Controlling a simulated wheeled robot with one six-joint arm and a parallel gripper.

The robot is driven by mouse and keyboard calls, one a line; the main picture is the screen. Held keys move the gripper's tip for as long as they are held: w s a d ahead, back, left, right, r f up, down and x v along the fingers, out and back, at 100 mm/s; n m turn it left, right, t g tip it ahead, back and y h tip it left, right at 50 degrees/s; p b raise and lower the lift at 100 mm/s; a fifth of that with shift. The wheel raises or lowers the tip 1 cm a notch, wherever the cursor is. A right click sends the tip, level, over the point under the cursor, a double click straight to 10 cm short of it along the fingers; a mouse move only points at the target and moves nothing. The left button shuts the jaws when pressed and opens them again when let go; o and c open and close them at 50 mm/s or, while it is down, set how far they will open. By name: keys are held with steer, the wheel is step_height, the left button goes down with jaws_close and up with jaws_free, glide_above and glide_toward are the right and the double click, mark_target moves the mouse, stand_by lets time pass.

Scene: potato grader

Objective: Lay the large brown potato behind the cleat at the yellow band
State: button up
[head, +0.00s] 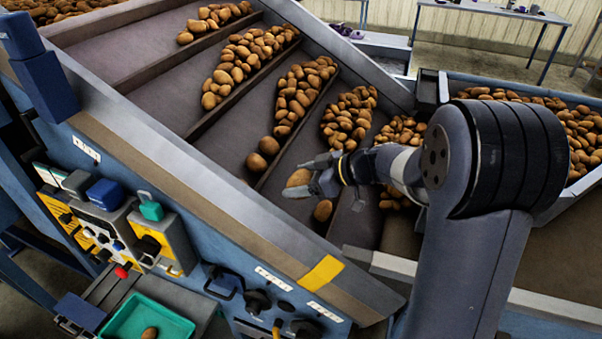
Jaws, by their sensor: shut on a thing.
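My gripper (308,177) is over the sloping belt (225,140), shut on a brown potato (299,177) that shows between its fingers. Part of the potato is hidden by the fingers. Another brown potato (323,210) lies on the belt just below and to the right of the gripper. The yellow band (322,271) is painted on the near side rail, below the gripper in the picture. Raised cleats cross the belt; one cleat (291,133) runs down towards the rail left of the gripper. Another near the band is partly hidden by the arm.
Heaps of potatoes (240,62) lie along the cleats farther up. Two loose potatoes (257,162) lie left of the gripper. A full bin (575,125) stands at right. Control boxes (105,215) and a green tray (145,318) with one potato are at lower left.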

steer(key=shift+f+b, duration=2.55)
steer(key=shift+f, duration=3.85)
steer(key=o, duration=1.2)
steer(key=v, duration=1)
steer(key=shift+d+r, duration=0.15)
steer(key=shift+d, duration=0.25)
steer(key=shift+r, duration=0.1)
